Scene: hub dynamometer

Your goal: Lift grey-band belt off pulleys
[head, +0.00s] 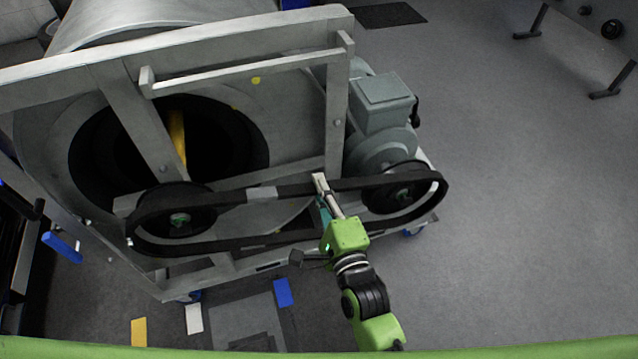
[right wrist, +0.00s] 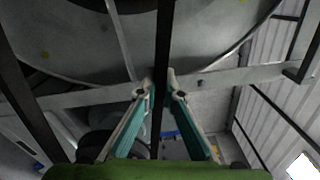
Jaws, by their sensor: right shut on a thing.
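The black belt (head: 215,248) with its light grey band (head: 261,195) is a long loop in the head view. Its outline surrounds the left pulley (head: 180,220) and the right pulley (head: 397,193). Its right end bulges past the right pulley; I cannot tell whether it still touches either groove. My right gripper (head: 325,187) is shut on the belt's upper run, right of the grey band. In the right wrist view, the belt (right wrist: 163,45) runs as a dark strip between the fingertips (right wrist: 160,92). My left gripper is not in view.
A grey metal frame (head: 240,54) with a large drum (head: 135,40) stands behind the belt. A grey motor (head: 382,103) sits behind the right pulley. Blue, white and yellow pieces lie on the floor at the lower left.

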